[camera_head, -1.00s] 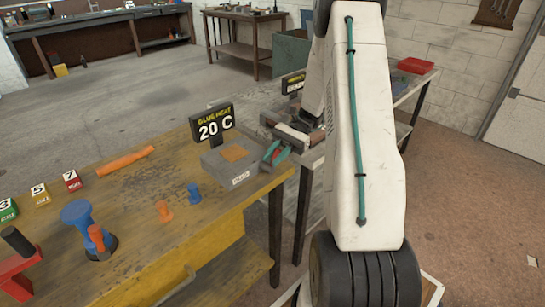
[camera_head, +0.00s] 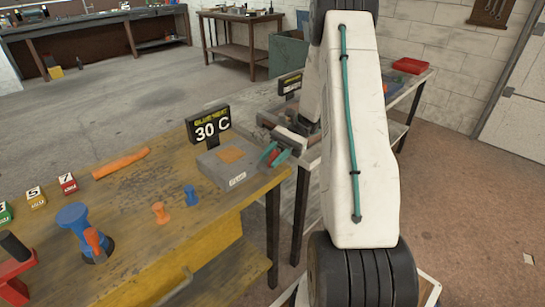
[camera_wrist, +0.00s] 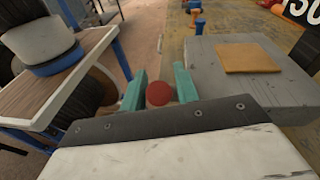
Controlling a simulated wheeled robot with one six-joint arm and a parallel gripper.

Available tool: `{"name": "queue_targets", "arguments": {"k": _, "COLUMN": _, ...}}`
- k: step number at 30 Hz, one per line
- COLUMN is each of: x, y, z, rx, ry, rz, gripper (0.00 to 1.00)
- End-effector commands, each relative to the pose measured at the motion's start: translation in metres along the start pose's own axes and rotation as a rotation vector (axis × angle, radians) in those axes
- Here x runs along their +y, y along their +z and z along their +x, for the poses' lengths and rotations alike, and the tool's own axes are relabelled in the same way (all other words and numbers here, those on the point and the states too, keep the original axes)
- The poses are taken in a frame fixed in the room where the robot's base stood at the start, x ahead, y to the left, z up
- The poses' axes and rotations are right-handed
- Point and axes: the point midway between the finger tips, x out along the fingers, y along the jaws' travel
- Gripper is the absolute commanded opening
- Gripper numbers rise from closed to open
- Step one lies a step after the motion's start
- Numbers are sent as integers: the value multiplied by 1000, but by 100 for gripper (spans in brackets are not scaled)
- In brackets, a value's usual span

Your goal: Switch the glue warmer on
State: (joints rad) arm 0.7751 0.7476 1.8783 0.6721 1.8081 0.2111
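The glue warmer (camera_head: 222,172) is a grey box with an orange pad (camera_head: 231,155) on top, at the right end of the yellow bench. Its black sign (camera_head: 208,126) reads "GLUE HEAT 30 C". My gripper (camera_head: 273,155) has two teal fingers just beyond the box's right side. In the wrist view the box (camera_wrist: 240,85) stands right of the fingers (camera_wrist: 160,82). The fingers are apart, and a round red part (camera_wrist: 159,93) shows between them. I cannot tell whether they touch it. No switch can be made out on the visible faces of the box.
Numbered blocks (camera_head: 68,183) stand at the left. A second table behind my arm holds a red tray (camera_head: 411,65).

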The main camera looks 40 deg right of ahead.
Motion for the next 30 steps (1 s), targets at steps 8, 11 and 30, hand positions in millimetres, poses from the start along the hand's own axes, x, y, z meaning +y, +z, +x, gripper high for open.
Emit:
{"name": "queue_targets", "arguments": {"k": 8, "x": 0, "y": 0, "z": -15, "rx": 1, "ry": -1, "rz": 0, "gripper": 31}}
{"name": "queue_targets", "arguments": {"k": 11, "x": 0, "y": 0, "z": -32, "rx": 2, "ry": -1, "rz": 0, "gripper": 31}}
{"name": "queue_targets", "arguments": {"k": 30, "x": 0, "y": 0, "z": -79, "rx": 0, "ry": 0, "rz": 1, "gripper": 31}}
